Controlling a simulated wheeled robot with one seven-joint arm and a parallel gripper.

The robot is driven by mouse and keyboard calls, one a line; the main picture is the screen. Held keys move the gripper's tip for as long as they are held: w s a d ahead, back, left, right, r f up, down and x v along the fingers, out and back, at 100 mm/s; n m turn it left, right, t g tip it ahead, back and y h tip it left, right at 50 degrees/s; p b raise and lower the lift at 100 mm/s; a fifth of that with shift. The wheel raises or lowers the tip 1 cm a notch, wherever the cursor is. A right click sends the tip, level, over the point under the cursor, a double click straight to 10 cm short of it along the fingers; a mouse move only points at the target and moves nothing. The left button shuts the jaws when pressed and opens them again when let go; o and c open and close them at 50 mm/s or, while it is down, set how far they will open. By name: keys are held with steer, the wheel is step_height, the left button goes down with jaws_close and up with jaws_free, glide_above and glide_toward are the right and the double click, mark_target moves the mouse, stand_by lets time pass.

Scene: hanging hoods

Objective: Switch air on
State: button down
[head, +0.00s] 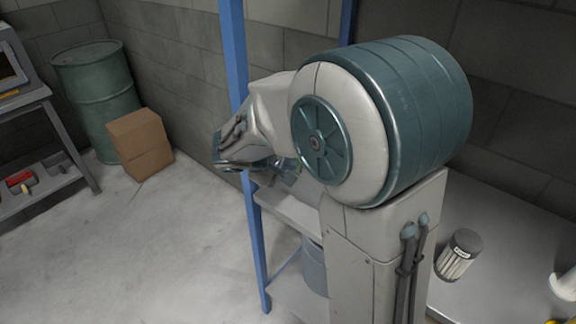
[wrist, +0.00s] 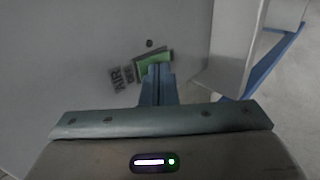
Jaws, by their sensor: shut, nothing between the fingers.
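In the wrist view, a pale grey panel (wrist: 60,60) fills the left and middle. On it is a green rectangular piece (wrist: 153,57), with dark lettering reading "AIR" (wrist: 117,78) and a second, unclear word beside it. My gripper (wrist: 158,70) is shut and empty. Its fingertips overlap the lower part of the green piece in the picture; I cannot tell whether they touch it. A small dark round spot (wrist: 149,43) sits just above the green piece. In the head view my arm hides the panel and the fingertips.
In the head view, a blue upright post (head: 234,60) stands close behind my arm. A grey shelf (head: 500,250) with a ribbed canister (head: 459,255) is at right. A green drum (head: 97,95), a cardboard box (head: 140,144) and a bench (head: 40,190) stand left. The floor between is clear.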

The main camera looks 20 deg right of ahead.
steer(key=a+f+b+v, duration=0.1)
steer(key=b+v, duration=0.1)
steer(key=v, duration=1.1)
steer(key=shift+s+a+f, duration=0.2)
steer(key=shift+s, duration=0.15)
steer(key=f+b, duration=0.1)
steer(key=b, duration=0.2)
steer(key=shift+s+a+f, duration=0.1)
steer(key=shift+s+f, duration=0.05)
steer(key=shift+f, duration=0.05)
